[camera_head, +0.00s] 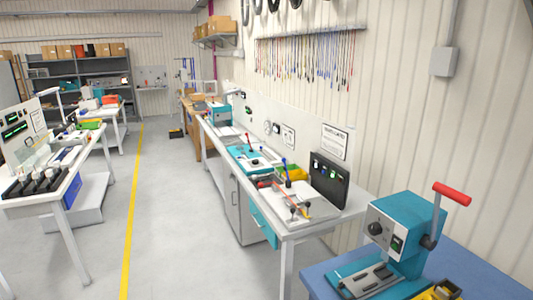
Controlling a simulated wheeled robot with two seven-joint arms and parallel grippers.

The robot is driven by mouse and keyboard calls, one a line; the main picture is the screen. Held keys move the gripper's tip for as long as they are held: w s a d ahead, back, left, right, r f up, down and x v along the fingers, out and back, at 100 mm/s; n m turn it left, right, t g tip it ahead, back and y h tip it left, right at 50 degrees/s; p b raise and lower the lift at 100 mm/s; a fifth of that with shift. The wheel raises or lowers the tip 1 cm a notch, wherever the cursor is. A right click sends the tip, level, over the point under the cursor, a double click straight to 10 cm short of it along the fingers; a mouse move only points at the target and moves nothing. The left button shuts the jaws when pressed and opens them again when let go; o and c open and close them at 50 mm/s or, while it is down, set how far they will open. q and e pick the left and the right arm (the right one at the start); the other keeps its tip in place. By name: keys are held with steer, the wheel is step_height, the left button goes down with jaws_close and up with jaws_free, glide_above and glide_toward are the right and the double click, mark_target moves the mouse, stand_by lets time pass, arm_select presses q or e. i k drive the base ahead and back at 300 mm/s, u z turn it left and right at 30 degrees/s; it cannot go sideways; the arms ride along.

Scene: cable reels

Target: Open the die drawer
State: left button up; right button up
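A teal drawer front (263,225) shows under the near end of the long white workbench (332,215), beside a grey cabinet (240,208). I cannot read a label on it, so I cannot tell for sure that it is the die drawer. It is small and seen at an angle, and I cannot tell whether it is fully closed. Neither of my grippers is in the camera_head view.
A teal press with a red-handled lever (408,232) stands on a blue-topped table (318,275) at the lower right. Another white bench (62,190) stands at the left. The grey floor (175,215) between, with a yellow line (131,215), is clear.

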mark_target(362, 284)
steer(key=u, duration=1.4)
steer(key=i, duration=0.4)
steer(key=z, duration=1.4)
